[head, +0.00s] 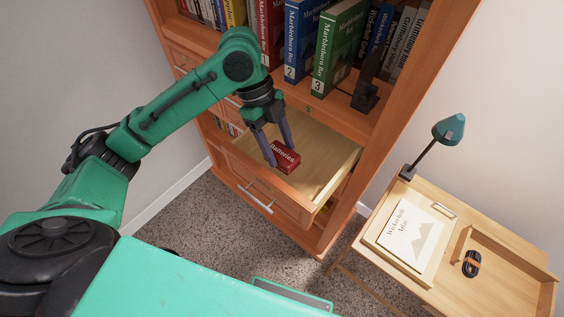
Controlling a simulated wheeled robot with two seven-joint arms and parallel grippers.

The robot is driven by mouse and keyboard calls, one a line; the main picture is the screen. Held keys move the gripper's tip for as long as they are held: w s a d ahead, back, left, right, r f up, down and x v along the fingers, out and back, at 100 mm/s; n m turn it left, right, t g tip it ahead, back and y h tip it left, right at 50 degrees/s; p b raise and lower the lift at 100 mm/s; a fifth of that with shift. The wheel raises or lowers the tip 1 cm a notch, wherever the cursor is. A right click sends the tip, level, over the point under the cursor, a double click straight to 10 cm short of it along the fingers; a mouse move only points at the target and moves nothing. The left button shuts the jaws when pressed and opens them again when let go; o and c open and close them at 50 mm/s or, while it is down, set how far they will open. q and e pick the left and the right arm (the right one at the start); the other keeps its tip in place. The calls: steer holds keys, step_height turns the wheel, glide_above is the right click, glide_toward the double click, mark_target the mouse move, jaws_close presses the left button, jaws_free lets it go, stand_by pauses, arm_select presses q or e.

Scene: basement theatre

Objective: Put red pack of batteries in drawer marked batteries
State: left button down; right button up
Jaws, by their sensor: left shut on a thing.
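The red pack of batteries (285,157), with white lettering that reads "Batteries", is between the fingers of my left gripper (272,148). The gripper is shut on it and points downward. The pack is over an open wooden drawer (327,161) in the bookcase; I cannot tell exactly how high above the drawer floor it is. The visible part of the drawer's inside looks empty. The drawer front has a metal handle (256,197); no label on it is readable. My right gripper is not in view.
Shelves above the drawer hold large books, including a green one (338,48) and a blue one (303,40). A black bookend (366,92) stands beside them. At right, a small wooden desk (482,277) carries a green lamp (449,128), an atlas (411,234) and a dark-and-orange item (472,263).

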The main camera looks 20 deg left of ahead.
mark_target(280, 157)
arm_select(q)
steer(key=f, duration=0.2)
steer(key=w+f, duration=0.1)
steer(key=f, duration=0.1)
steer(key=shift+f, duration=0.35)
steer(key=f, duration=0.3)
steer(key=shift+s+f+p, duration=0.3)
steer(key=shift+f+p, duration=0.05)
steer(key=shift+p, duration=0.05)
steer(key=shift+w, duration=0.1)
steer(key=shift+c, duration=2.2)
jaws_free()
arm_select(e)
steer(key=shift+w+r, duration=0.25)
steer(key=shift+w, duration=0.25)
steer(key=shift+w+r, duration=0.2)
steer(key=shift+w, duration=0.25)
arm_select(q)
steer(key=b+v, duration=0.2)
steer(key=v, duration=1)
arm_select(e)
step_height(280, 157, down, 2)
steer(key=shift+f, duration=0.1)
